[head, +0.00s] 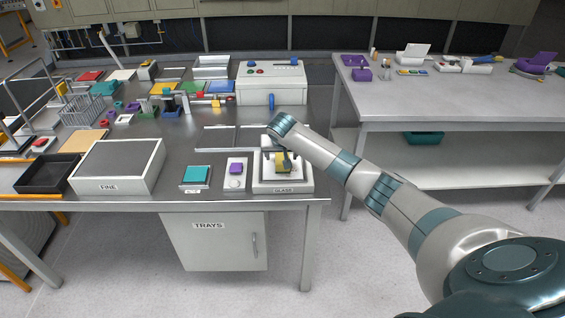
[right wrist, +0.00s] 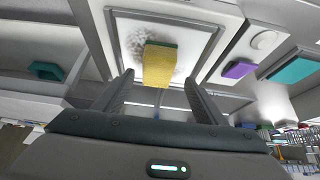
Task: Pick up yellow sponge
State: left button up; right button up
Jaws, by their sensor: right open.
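The yellow sponge (head: 283,168), with a dark green layer on one side, lies on the white framed panel labelled GLASS (head: 293,183). In the right wrist view the sponge (right wrist: 158,67) sits against the smudged pale surface of the panel (right wrist: 208,38). My right gripper (head: 279,157) is over the panel at the sponge. In the right wrist view its two fingers (right wrist: 159,78) are apart, one on each side of the sponge, with gaps showing. The sponge is partly hidden by the gripper in the head view. My left gripper is not in view.
Left of the panel are a purple sponge (head: 236,168) on a white plate, a teal pad (head: 195,174) and a box labelled FINE (head: 117,166). A white control box (head: 271,83) stands behind. The table's front edge is close to the panel.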

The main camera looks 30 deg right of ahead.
aim_at(283, 158)
jog(key=shift+w+d+f+p, duration=0.2)
jog(key=shift+d+f+p, duration=0.1)
jog(key=shift+f+p, duration=0.15)
jog(key=shift+p+x, duration=0.3)
jog(key=shift+x, duration=1.6)
jog(key=shift+s, duration=0.1)
jog(key=c, duration=1.1)
